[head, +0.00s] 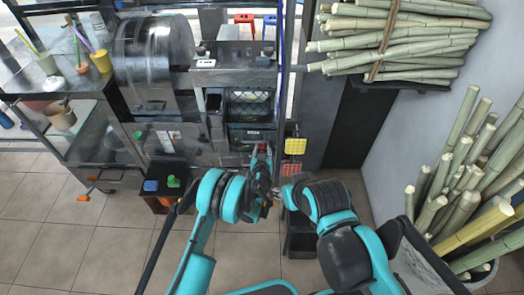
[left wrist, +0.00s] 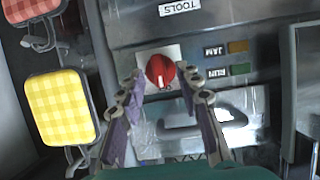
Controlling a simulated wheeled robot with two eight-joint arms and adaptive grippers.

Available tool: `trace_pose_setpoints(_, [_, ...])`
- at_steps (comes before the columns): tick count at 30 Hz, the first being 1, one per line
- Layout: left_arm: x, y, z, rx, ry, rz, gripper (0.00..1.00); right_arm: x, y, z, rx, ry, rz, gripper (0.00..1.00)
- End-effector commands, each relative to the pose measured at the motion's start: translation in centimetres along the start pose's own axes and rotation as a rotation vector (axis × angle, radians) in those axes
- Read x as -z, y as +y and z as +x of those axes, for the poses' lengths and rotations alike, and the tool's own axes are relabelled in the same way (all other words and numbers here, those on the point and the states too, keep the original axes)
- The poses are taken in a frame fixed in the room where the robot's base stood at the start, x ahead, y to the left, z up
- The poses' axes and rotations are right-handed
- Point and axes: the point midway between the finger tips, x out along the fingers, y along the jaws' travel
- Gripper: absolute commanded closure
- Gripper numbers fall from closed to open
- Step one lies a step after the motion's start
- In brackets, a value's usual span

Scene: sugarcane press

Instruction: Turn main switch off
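The main switch looks to be the red round knob (left wrist: 160,71) on a white plate, set in a grey metal panel (left wrist: 130,30) in the left wrist view. My left gripper (left wrist: 164,76) is open, with one finger on each side of the knob. I cannot tell whether the fingertips touch it. In the head view my left gripper (head: 262,152) is at the front of the press, and the knob is too small to make out there. My right gripper (head: 276,194) is low in front of the press, partly hidden by the arms; its fingers are unclear.
Yellow and red checked pads (head: 294,146) hang right of the press. Sugarcane (head: 470,190) stands at right. A cart (head: 95,140) stands at left.

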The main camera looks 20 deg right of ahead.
Motion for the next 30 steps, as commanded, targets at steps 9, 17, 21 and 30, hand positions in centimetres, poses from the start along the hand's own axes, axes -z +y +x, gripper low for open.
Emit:
trace_pose_setpoints(9, [0.0, 0.0, -5.3, 0.0, 0.0, -0.001, 0.66, 0.0, 0.0, 0.0, 0.0, 0.0, 0.0, 0.6])
trace_pose_setpoints(17, [0.0, -0.1, -6.7, 0.001, 0.0, 0.0, 0.66, 0.0, 0.0, 0.0, 0.0, 0.0, 0.0, 0.6])
trace_pose_setpoints(21, [0.0, -0.1, -6.6, 0.001, 0.0, 0.0, 0.66, 0.0, 0.0, 0.0, 0.0, 0.0, 0.0, 0.6])
trace_pose_setpoints(30, [0.1, -0.1, -6.6, 0.002, -0.001, -0.001, 0.66, 0.0, 0.0, 0.0, 0.0, 0.0, 0.0, 0.6])
